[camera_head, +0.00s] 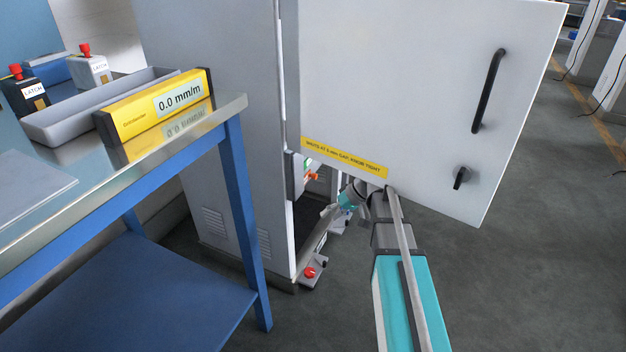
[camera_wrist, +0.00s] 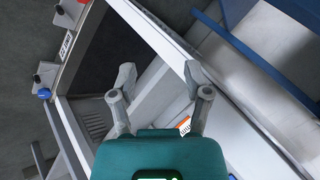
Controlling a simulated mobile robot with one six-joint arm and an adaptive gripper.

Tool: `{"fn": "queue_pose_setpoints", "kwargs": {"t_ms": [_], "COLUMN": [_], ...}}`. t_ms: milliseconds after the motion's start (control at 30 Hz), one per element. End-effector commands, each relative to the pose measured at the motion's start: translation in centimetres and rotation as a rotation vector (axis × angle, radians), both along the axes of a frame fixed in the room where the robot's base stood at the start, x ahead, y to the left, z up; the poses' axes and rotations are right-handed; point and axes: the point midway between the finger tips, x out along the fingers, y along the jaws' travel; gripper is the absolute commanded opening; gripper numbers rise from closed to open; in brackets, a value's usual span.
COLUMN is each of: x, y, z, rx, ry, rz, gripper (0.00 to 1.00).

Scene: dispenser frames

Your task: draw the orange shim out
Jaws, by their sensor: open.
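A small orange piece (camera_head: 312,177), which looks like the orange shim, shows inside the narrow opening of the grey cabinet (camera_head: 215,110). In the wrist view a small orange and white patch (camera_wrist: 184,126) shows beside my right finger; I cannot tell whether it is the same piece. My gripper (camera_head: 327,210) is small and partly dark in the head view, low at the cabinet opening. In the wrist view my gripper (camera_wrist: 160,75) has its two fingers wide apart with nothing between the tips. Most of the shim and its slot are hidden.
The white cabinet door (camera_head: 420,90) stands open over my arm, with a yellow label (camera_head: 344,157) and black handle (camera_head: 487,90). A blue-legged bench (camera_head: 240,190) stands left, holding a grey tray (camera_head: 70,128) and yellow level (camera_head: 150,105). A red knob (camera_head: 310,272) sits low by the cabinet.

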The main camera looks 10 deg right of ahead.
Motion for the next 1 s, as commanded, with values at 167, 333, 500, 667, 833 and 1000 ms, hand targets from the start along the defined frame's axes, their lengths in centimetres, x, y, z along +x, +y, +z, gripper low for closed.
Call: {"fn": "queue_pose_setpoints", "kwargs": {"t_ms": [167,333,500,667,833,1000], "x": [4.9,7.9,9.3,9.7,9.7,9.7], "y": [-3.5,-6.9,-9.4,-10.3,-10.3,-10.2], "z": [2.5,5.2,7.1,7.8,7.9,7.8], "rx": [0.21,0.367,0.458,0.489,0.492,0.491], "ry": [-0.144,-0.293,-0.399,-0.439,-0.442,-0.441], "rz": [0.035,0.054,0.062,0.063,0.064,0.064], "gripper": [0.63,0.63,0.63,0.63,0.63,0.63]}}
